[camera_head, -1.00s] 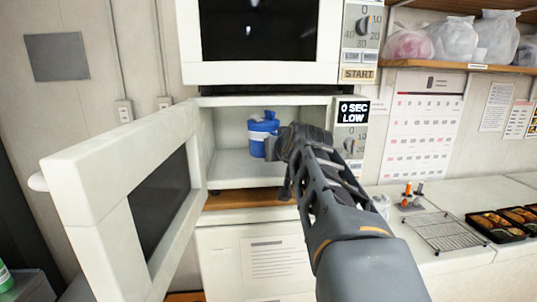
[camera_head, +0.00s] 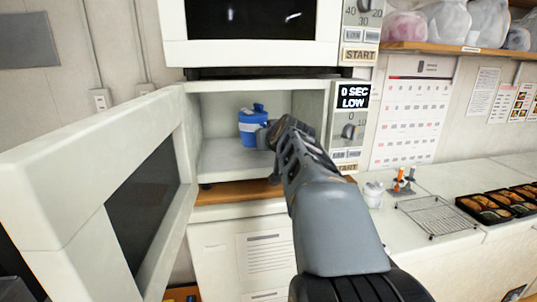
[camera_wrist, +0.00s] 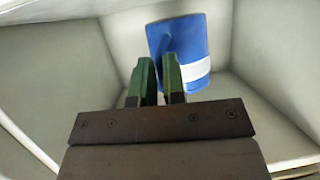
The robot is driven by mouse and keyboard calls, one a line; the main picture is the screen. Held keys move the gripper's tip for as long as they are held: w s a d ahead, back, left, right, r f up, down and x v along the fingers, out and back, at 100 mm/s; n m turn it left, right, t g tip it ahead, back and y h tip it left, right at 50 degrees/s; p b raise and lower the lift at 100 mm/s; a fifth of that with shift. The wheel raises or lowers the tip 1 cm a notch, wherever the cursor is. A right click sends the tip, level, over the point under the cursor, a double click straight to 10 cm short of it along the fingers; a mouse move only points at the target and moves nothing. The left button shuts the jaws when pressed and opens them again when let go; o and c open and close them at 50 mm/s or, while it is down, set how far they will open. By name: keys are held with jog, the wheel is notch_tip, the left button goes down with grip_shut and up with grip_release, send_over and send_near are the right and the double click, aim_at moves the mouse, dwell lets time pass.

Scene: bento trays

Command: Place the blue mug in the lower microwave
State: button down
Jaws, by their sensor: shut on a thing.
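The blue mug (camera_head: 251,127) has a lid and a pale band, and it is inside the open lower microwave (camera_head: 220,87). It stands close to the cavity floor; I cannot tell whether it touches it. My gripper (camera_head: 270,134) reaches in from the right, and my forearm hides part of the microwave opening. In the wrist view the mug (camera_wrist: 178,50) is straight ahead, and the two green fingers (camera_wrist: 159,75) of my gripper are at its near side, shut on a part that they hide. The microwave door (camera_head: 75,165) is swung wide open to the left.
An upper microwave (camera_head: 260,54) sits right above the lower one. To the right, the counter holds a small white pot (camera_head: 373,193), a wire rack (camera_head: 437,216) and black bento trays (camera_head: 490,208). A shelf with bags (camera_head: 440,48) is above.

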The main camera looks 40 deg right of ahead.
notch_tip(320, 180, down, 3)
jog(key=shift+r+b, duration=0.1)
jog(key=shift+b, duration=0.5)
jog(key=shift+w+d, duration=0.15)
jog(key=shift+w, duration=0.1)
jog(key=shift+s, duration=0.1)
jog(key=c, duration=1.7)
grip_release()
jog(key=shift+f, duration=0.3)
jog(key=o, duration=0.5)
jog(key=shift+r, duration=0.1)
